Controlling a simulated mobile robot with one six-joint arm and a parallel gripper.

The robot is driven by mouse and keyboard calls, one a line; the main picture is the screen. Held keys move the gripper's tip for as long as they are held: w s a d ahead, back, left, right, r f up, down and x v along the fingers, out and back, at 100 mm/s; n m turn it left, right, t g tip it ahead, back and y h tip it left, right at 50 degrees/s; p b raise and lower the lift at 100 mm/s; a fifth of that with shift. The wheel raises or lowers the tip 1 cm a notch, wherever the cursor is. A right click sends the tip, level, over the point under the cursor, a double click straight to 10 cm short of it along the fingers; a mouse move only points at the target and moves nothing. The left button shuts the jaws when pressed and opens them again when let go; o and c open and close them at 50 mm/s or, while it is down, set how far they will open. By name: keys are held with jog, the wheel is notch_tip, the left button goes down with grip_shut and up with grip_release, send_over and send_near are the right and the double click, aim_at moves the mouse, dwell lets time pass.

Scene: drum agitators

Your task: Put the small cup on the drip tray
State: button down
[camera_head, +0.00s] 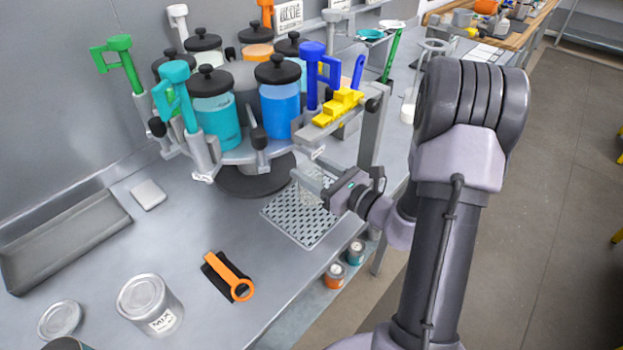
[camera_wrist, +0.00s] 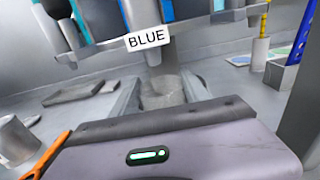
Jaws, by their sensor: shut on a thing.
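The drip tray (camera_head: 298,226) is a perforated metal plate on the counter below the dispenser's blue station. My gripper (camera_head: 314,183) reaches in from the right, over the tray's far part. It is shut on a small grey cup, which shows between the fingers in the wrist view (camera_wrist: 164,89). In the head view the cup is mostly hidden by the fingers. I cannot tell whether the cup's bottom touches the tray. A label reading BLUE (camera_wrist: 149,39) hangs just above and beyond the cup in the wrist view.
The dispenser carousel with coloured canisters (camera_head: 280,105) and lever handles stands behind the tray. A yellow part (camera_head: 338,107) sits above my gripper. A MIX can (camera_head: 149,304), a lid (camera_head: 61,319) and an orange-handled tool (camera_head: 229,277) lie at front left. The counter between is clear.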

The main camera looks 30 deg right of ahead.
jog(key=shift+f+b, duration=0.35)
jog(key=shift+f, duration=0.85)
jog(key=c, duration=0.5)
grip_release()
jog(key=shift+r, duration=0.1)
